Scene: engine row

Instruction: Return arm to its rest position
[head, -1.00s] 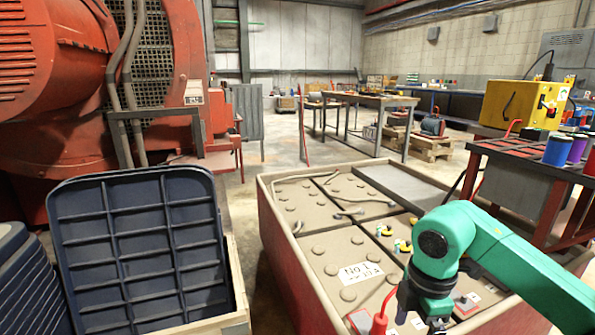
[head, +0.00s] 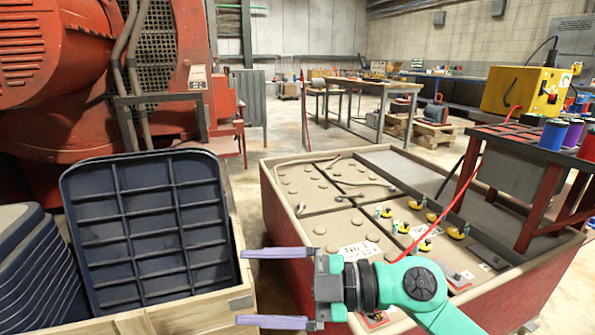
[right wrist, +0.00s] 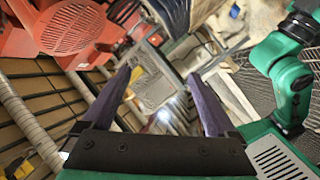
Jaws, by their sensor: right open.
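My right gripper (head: 277,288) is at the bottom middle of the head view, on a green arm that comes in from the lower right. Its two purple fingers are spread wide apart and point left, with nothing between them. It is in front of the red battery crate's near left corner and to the right of the dark blue ribbed tray. In the right wrist view, the open fingers (right wrist: 160,90) also show nothing held. A green arm link of mine shows at the right there. My left gripper is not in view.
The red-sided battery crate (head: 285,225) holds beige cells with yellow clips and a red cable. The dark blue tray (head: 150,225) leans in a wooden crate (head: 200,305). A red rack (head: 525,185) with spools and a yellow box (head: 520,95) stands at the right.

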